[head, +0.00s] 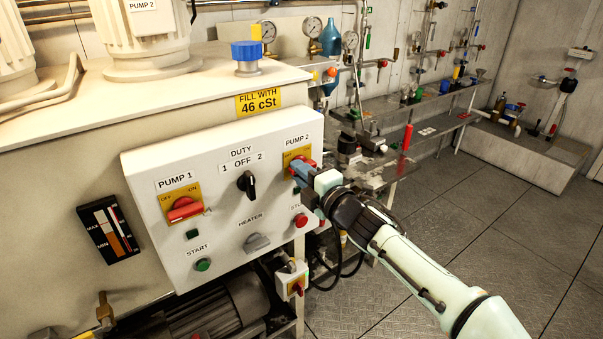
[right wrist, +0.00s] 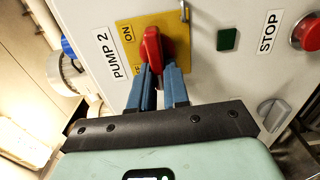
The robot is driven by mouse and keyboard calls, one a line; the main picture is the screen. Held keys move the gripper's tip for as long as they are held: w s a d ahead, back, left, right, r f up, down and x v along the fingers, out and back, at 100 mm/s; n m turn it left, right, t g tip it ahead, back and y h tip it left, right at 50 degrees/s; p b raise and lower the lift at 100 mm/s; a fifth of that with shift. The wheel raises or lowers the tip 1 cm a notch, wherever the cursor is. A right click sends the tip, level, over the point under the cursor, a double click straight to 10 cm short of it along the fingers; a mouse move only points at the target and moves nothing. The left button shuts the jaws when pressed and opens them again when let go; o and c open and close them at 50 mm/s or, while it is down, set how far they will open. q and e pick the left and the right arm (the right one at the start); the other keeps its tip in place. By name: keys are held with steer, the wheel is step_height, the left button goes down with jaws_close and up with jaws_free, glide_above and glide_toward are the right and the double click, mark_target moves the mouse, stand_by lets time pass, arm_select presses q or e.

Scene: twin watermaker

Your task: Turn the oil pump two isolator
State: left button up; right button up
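The pump two isolator is a red rotary handle (right wrist: 151,46) on a yellow plate (right wrist: 127,36) beside the "PUMP 2" label on the white control panel. In the right wrist view the blue fingers of my right gripper (right wrist: 159,72) sit on both sides of the handle's near end, with red filling the gap. In the head view my right gripper (head: 303,172) reaches the isolator from the right and hides most of the handle; the yellow plate (head: 290,156) shows behind it. My left gripper is not in view.
The panel also carries the red pump 1 isolator (head: 185,209), a black duty switch (head: 247,184), a grey heater knob (head: 257,242), a green start button (head: 203,265) and a red stop button (head: 300,220). Clear floor (head: 480,215) lies to the right.

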steer(key=o, duration=0.3)
steer(key=shift+o, duration=0.2)
steer(key=shift+s+d, duration=0.1)
steer(key=b+v, duration=0.1)
steer(key=v, duration=1.2)
steer(key=shift+b, duration=0.35)
steer(key=shift+s, duration=0.1)
